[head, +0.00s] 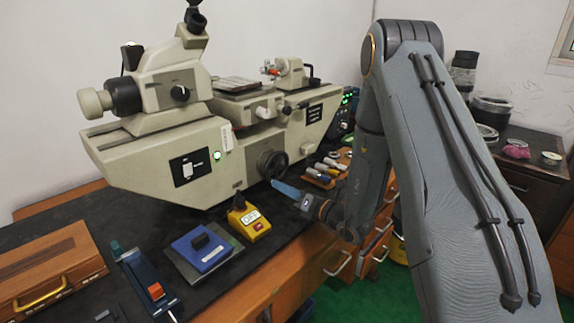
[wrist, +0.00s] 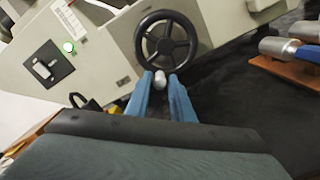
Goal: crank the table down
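The measuring machine (head: 170,155) stands on the bench, with its small table (head: 235,84) at the top middle. A black spoked handwheel (head: 270,163) is on its front, and it also shows in the wrist view (wrist: 166,40). A silver crank knob (wrist: 159,78) is at the wheel's lower rim. My gripper (head: 272,182) has blue fingers pointing at the wheel. In the wrist view my gripper (wrist: 162,77) is open, its fingertips on either side of the knob. Whether a finger touches the knob cannot be told.
A yellow block (head: 249,225) and a blue block (head: 202,250) lie on the bench in front of the machine. A wooden case (head: 45,268) is at the left. Silver-ended tools on a wooden rack (wrist: 290,70) stand right of the wheel. Dark bench surface is bare below the wheel.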

